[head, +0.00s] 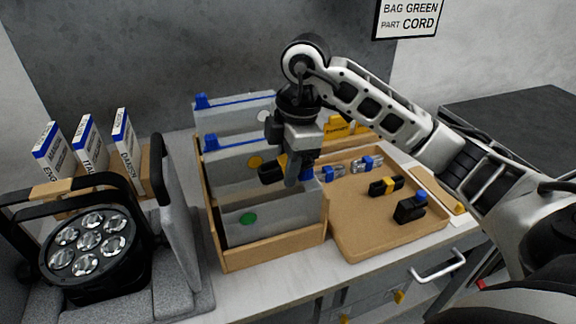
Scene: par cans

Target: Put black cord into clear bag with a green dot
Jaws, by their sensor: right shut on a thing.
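The clear bag with a green dot (270,210) stands upright in the front of a wooden box. Its green dot (248,219) faces me. My right gripper (291,176) is above and just behind this bag, pointing down. It is shut on a dark bundle with a yellow band, which looks like the black cord (268,174). The cord sticks out to the left of the fingers, above the bag's top edge, and part of it is hidden by the gripper. My left gripper is not in view.
Behind the green-dot bag stand a bag with an orange dot (255,162) and one with a white dot (263,116). A wooden tray (365,235) at the right holds several small parts. A lamp (92,245) stands at the left. A sign (408,18) reads "BAG GREEN PART CORD".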

